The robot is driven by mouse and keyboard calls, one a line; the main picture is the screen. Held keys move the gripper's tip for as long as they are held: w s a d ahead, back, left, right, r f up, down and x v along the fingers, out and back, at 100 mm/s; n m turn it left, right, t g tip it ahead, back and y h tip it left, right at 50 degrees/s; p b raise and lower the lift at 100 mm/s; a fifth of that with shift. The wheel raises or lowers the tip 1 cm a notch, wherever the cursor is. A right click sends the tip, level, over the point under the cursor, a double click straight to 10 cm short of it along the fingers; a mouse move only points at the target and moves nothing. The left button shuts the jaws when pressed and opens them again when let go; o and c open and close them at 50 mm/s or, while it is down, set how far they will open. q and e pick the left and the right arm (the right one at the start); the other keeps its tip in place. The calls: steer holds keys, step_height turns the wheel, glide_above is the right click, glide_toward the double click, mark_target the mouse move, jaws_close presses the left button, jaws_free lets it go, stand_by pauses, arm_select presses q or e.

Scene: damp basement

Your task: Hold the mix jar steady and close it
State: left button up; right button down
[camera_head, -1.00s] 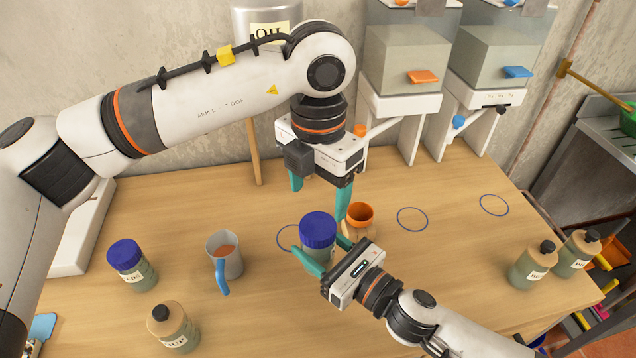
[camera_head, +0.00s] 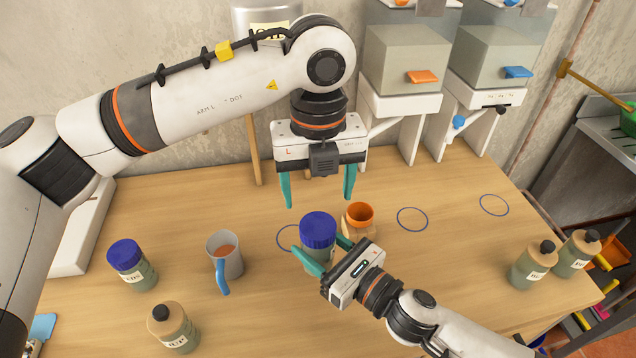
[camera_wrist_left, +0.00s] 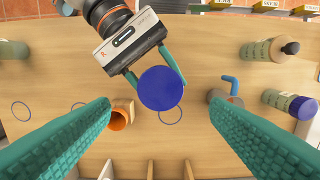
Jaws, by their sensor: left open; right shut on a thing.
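The mix jar (camera_head: 317,256) stands upright on the table near the middle, with a blue lid (camera_head: 318,229) on its top. In the left wrist view the blue lid (camera_wrist_left: 161,88) shows as a disc between my open left fingers. My right gripper (camera_head: 323,255) is shut on the jar's body below the lid, one finger on each side. My left gripper (camera_head: 318,196) is open and empty, pointing down above and behind the jar. Whether the lid is fully seated cannot be told.
An orange cup (camera_head: 359,213) on a wooden block stands close behind the jar's right. A grey mug (camera_head: 226,256) and a blue-lidded jar (camera_head: 131,264) are at the left. Several labelled bottles stand at the edges. Two dispensers (camera_head: 402,75) stand behind. Blue rings (camera_head: 412,219) mark clear table at right.

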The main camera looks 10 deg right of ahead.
mark_target(318, 225)
arm_select(q)
steer(key=shift+f, duration=4)
steer(key=shift+c, duration=0.2)
steer(key=c, duration=1)
steer(key=shift+o, duration=0.2)
steer(key=m, duration=1.8)
steer(key=shift+m, duration=0.3)
steer(key=m, duration=0.6)
steer(key=shift+a+m, duration=0.1)
steer(key=shift+m, duration=0.2)
steer(key=o, duration=1.1)
steer(key=shift+c, duration=0.2)
